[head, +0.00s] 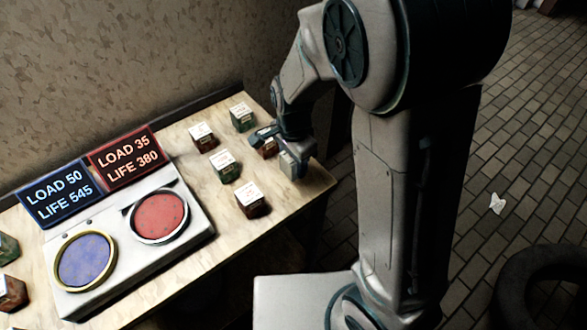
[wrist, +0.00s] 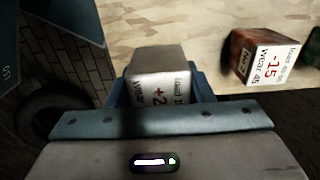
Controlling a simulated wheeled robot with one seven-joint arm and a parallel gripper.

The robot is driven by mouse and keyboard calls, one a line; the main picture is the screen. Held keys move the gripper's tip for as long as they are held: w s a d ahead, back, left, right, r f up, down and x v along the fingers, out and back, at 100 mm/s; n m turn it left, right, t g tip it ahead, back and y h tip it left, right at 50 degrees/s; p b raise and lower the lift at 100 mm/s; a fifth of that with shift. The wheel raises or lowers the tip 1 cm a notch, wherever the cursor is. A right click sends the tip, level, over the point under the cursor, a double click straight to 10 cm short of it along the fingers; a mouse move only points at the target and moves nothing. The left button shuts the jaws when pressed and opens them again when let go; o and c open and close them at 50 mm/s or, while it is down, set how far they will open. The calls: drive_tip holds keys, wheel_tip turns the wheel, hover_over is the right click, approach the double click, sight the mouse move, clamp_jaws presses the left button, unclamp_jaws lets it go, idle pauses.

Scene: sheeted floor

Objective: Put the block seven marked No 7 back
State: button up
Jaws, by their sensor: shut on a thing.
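My gripper (head: 277,152) is at the right end of the wooden table, shut around a block. The held block (head: 267,150) looks brown with a pale top and is mostly hidden by the fingers. In the wrist view, the held block (wrist: 157,78) shows a white label with a red "+2" and part of "Load" and "Wear"; the rest is cut off by my gripper. I cannot read "No 7" on any block, nor tell whether the held block touches the table.
Other labelled blocks stand near: a green one (head: 242,117), a brown one (head: 204,136), a green one (head: 225,165) and a dark red one (head: 251,199). A panel with a blue disc (head: 87,261) and a red disc (head: 159,216) lies left.

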sight(293, 171)
drive_tip(key=shift+f, duration=1.95)
drive_tip(key=shift+f, duration=0.1)
drive_tip(key=shift+f, duration=0.15)
drive_tip(key=o, duration=1.3)
drive_tip(key=shift+r, duration=0.2)
